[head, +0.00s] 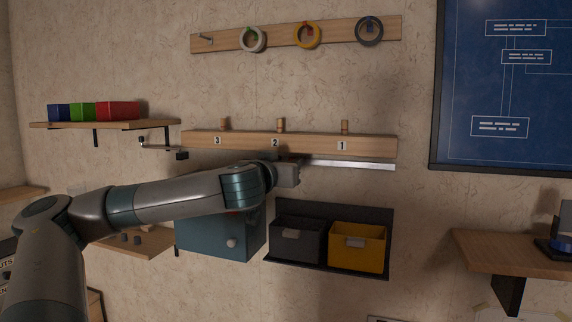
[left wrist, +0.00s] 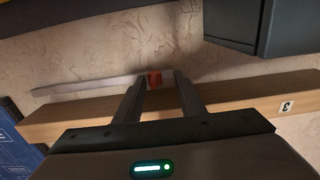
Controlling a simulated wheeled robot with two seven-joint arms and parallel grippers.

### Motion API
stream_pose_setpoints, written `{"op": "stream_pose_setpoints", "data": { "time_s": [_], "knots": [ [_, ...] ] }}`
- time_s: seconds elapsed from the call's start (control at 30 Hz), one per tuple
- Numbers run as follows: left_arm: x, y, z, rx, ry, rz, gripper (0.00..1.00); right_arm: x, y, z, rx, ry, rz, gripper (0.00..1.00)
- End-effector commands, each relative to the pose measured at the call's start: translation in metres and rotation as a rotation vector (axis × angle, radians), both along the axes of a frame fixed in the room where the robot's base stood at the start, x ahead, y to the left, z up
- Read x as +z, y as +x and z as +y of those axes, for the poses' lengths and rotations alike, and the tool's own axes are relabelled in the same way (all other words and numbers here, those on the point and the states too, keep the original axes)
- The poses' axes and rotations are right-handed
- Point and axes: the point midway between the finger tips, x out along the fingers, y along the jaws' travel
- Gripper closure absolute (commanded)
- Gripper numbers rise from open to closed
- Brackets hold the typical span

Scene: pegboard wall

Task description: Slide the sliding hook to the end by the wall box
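A pale metal rail (head: 350,164) runs along the wall below the numbered wooden strip. The red sliding hook (left wrist: 154,79) sits on the rail in the left wrist view, between my left gripper's fingertips. In the head view the hook is hidden by my gripper. My left gripper (head: 293,172) is at the rail's left visible part; it also shows in the left wrist view (left wrist: 160,82). Its fingers are apart, with a gap beside the hook. The teal wall box (head: 215,238) with a round knob hangs below my forearm, left of the gripper. My right gripper is out of view.
The wooden strip (head: 310,144) with several pegs lies just above the rail. A dark bin (head: 298,245) and a yellow bin (head: 357,250) stand on a rack below. A shelf (head: 90,125) with coloured blocks is at the left.

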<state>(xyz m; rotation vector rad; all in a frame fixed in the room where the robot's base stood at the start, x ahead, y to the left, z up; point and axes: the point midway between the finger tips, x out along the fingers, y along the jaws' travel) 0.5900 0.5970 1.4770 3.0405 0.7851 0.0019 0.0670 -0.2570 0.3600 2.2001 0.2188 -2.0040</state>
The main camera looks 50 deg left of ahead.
Motion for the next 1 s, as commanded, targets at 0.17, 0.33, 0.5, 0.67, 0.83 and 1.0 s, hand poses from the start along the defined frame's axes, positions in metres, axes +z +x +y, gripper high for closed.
{"op": "stream_pose_setpoints", "data": {
  "time_s": [0.17,0.33,0.5,0.67,0.83,1.0],
  "knots": [
    [-0.001,-0.002,-0.002,-0.001,0.000,0.000,0.64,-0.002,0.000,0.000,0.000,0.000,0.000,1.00],
    [-0.001,-0.010,-0.006,-0.001,-0.002,-0.003,0.64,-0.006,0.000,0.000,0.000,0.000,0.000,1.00],
    [-0.002,-0.025,-0.014,-0.003,-0.001,-0.004,0.64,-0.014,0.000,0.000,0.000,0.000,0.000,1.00],
    [-0.002,-0.046,-0.025,-0.002,-0.003,-0.006,0.64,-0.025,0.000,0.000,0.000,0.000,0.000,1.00],
    [-0.003,-0.072,-0.038,-0.002,-0.002,-0.005,0.64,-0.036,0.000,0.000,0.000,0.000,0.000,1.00],
    [-0.003,-0.100,-0.053,-0.001,0.000,-0.006,0.64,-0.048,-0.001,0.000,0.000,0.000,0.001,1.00]
  ]
}}
